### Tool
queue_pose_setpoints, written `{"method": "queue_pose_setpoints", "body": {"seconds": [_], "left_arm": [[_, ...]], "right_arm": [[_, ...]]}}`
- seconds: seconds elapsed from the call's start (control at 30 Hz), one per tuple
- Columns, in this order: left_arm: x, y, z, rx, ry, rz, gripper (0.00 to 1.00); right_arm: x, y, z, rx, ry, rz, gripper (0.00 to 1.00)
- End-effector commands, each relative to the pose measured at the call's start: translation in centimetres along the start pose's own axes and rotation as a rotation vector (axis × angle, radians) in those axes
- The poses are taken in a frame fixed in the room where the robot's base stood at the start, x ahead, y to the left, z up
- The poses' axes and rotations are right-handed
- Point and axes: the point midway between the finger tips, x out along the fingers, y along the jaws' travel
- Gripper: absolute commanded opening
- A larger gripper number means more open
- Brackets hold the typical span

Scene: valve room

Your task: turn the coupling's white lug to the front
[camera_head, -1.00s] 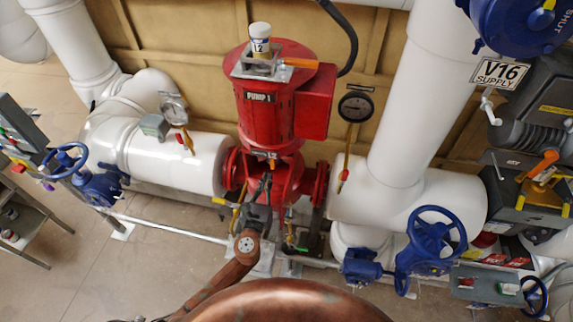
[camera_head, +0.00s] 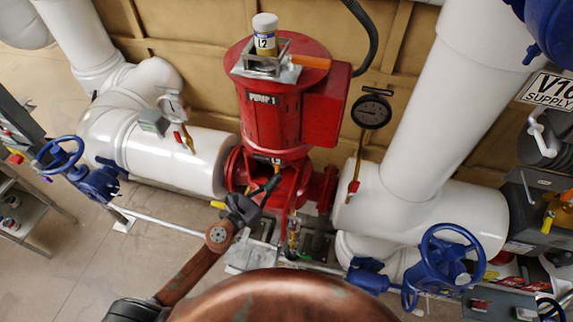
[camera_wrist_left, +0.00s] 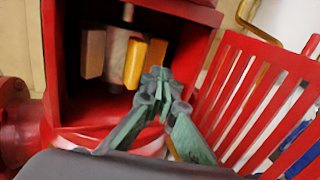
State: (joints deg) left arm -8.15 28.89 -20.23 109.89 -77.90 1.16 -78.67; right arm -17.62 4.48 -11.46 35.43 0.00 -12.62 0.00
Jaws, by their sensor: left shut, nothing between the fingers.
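The coupling (camera_wrist_left: 119,50) sits inside the open red housing of the pump in the left wrist view. Its middle is a pale upright cylinder. A yellow-orange lug (camera_wrist_left: 133,64) and a second yellowish lug stand on its right side. A pale, shaded block (camera_wrist_left: 92,53) stands on its left; I cannot tell whether it is the white lug. My left gripper (camera_wrist_left: 160,75) is shut and empty, its tips at the opening, right of and below the yellow lug, apparently apart from it. In the head view the left gripper (camera_head: 274,183) reaches the pump's front, where the coupling is hidden. My right gripper is not in view.
A red slotted guard (camera_wrist_left: 250,95) stands right of the opening. The red pump (camera_head: 270,110) has white pipes (camera_head: 180,160) on both sides. A gauge (camera_head: 371,110) and a blue handwheel (camera_head: 452,255) are to the right.

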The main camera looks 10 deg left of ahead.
Motion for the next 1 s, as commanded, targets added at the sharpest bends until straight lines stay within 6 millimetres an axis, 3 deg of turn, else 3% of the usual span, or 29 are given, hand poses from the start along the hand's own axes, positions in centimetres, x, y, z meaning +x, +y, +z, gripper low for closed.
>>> {"method": "queue_pose_setpoints", "body": {"seconds": [0.2,0.4,1.0], "left_arm": [[4.3,0.0,0.2,-0.001,-0.002,0.001,0.0],[6.4,0.1,0.0,-0.002,0.0,0.003,0.0],[7.8,-0.3,-0.1,-0.001,0.0,0.003,0.0]], "right_arm": [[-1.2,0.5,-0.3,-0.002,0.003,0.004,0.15],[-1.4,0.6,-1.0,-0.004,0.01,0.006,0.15],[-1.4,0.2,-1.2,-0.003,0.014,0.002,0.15]]}}
